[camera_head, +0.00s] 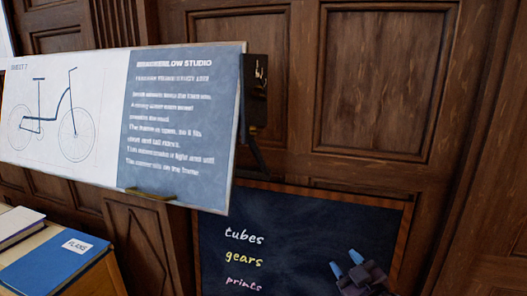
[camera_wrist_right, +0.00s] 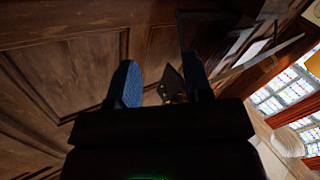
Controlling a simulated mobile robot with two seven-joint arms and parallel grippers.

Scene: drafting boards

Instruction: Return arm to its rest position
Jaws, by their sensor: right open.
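My right gripper (camera_head: 346,263) is in the lower right of the head view, in front of the dark chalkboard. Its two blue-padded fingers stand apart with nothing between them. In the right wrist view the gripper (camera_wrist_right: 160,85) also shows open and empty, with wood panelling behind it. My left gripper is not in the head view.
A drafting board (camera_head: 178,120) with a bicycle drawing and text hangs at the upper left. A framed chalkboard (camera_head: 290,225) reads tubes, gears, prints. A blue book (camera_head: 50,265) labelled PLANS lies at the lower left. Wood-panelled walls (camera_head: 385,85) stand behind.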

